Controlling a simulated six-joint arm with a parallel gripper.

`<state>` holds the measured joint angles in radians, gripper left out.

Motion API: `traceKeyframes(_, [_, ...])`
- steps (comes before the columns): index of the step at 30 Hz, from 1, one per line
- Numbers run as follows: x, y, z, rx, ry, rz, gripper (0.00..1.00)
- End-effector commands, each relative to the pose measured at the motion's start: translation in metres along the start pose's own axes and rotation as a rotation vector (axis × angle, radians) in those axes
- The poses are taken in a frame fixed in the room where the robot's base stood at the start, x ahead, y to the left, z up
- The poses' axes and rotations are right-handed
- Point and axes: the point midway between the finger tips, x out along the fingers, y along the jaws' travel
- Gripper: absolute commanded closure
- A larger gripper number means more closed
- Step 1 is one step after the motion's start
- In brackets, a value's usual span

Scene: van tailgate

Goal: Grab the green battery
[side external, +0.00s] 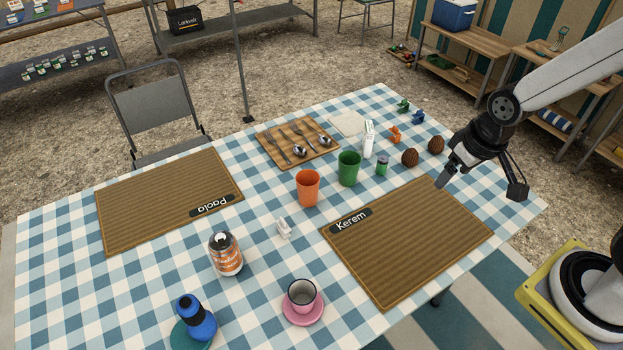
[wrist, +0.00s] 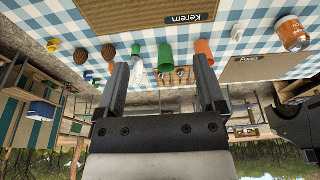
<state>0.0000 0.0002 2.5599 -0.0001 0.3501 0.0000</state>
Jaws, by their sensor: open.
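The green battery (side external: 382,166) is a small green cylinder with a pale top, standing upright on the checked tablecloth. It stands right of the green cup (side external: 348,168) and in front of the white bottle (side external: 369,139). In the wrist view the battery (wrist: 137,49) shows near the tip of the left finger, beside the green cup (wrist: 166,56). My gripper (side external: 443,180) is open and empty above the far right corner of the Kerem mat, to the right of the battery and apart from it. Its two fingers (wrist: 161,80) frame the wrist view.
Two brown pinecones (side external: 409,157) lie between the battery and my gripper. An orange cup (side external: 307,188) stands left of the green cup. A wooden cutlery tray (side external: 273,156) lies behind. The Kerem mat (side external: 410,240) is bare.

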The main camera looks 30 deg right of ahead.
Motion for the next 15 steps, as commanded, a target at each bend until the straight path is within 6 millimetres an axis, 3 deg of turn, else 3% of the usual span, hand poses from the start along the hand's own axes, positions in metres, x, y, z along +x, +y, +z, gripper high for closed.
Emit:
traceKeyframes(8, [0.003, 0.000, -0.002, 0.046, -0.018, -0.011, 0.11])
traceKeyframes(15, [0.021, -0.002, -0.010, 0.265, -0.105, -0.069, 0.11])
